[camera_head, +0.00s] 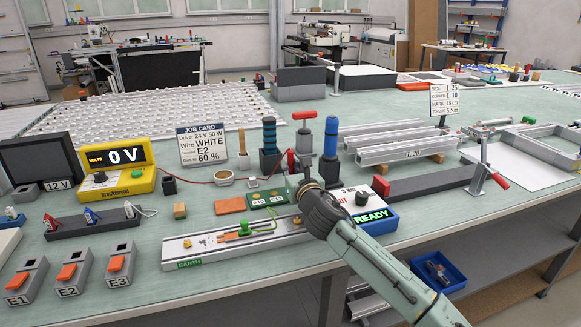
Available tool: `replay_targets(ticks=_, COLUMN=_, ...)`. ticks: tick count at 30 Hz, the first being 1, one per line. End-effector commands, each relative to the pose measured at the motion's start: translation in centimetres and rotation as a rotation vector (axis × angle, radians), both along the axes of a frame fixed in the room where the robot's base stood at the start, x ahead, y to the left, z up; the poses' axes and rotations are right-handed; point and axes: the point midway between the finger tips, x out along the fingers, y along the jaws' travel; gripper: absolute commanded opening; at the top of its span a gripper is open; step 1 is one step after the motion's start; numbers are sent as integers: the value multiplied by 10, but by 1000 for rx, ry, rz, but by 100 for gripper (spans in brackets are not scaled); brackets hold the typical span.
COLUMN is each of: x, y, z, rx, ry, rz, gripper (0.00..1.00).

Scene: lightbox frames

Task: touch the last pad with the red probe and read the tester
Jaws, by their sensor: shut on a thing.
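The yellow tester (118,168) stands at the left of the bench; its display reads "VOLTS 0 V". A red lead runs from it rightward past a small cup toward my gripper. My gripper (291,182) reaches in from the lower right, shut on the red probe (291,160), whose red upper part shows above the fingers. The probe's tip is hidden or too small to make out. Beside and just below the fingers lies a small green board (266,199) with two light labelled pads, too small to read surely. I cannot tell whether the probe touches it.
An aluminium rail marked EARTH (190,264) lies in front. A blue-and-white box showing READY (372,217) stands right of my gripper. Upright blue-handled (331,138) and red-topped tools stand just behind it.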

Motion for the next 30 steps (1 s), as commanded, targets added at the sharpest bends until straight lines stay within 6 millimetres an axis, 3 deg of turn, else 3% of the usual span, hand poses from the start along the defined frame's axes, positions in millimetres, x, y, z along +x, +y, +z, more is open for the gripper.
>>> replay_targets(ticks=30, x=0, y=0, z=-10, rx=0, ry=1, rz=0, gripper=0)
